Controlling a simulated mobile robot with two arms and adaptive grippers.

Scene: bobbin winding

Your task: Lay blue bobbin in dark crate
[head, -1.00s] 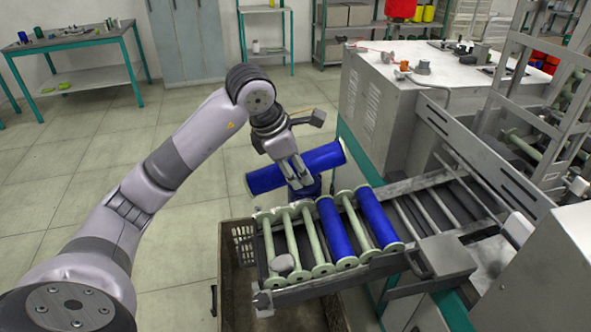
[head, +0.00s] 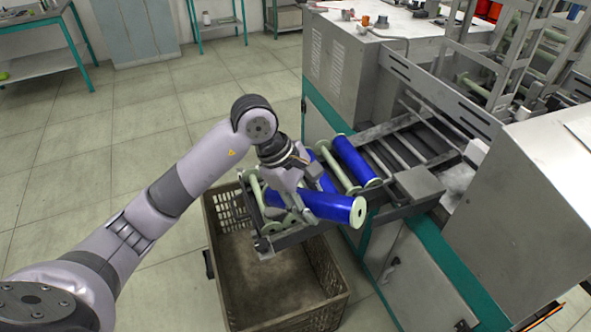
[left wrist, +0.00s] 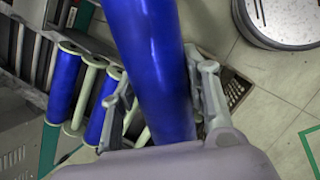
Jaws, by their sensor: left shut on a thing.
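My left gripper (head: 312,172) is shut on a blue bobbin (head: 325,205) and holds it in the air over the near end of the bobbin rack. The held bobbin (left wrist: 150,60) also fills the middle of the left wrist view, between the two fingers. The dark crate (head: 335,308) stands on the floor below and in front of the rack, its bare bottom in view. The rack end overhangs the crate's far part. My right gripper is in neither view.
On the rack (head: 300,236) lie more blue bobbins (head: 356,158) and pale green empty ones (head: 338,166), partly hidden by my arm and the held bobbin. The machine cabinet (head: 400,262) stands right of the crate. Floor to the left is free.

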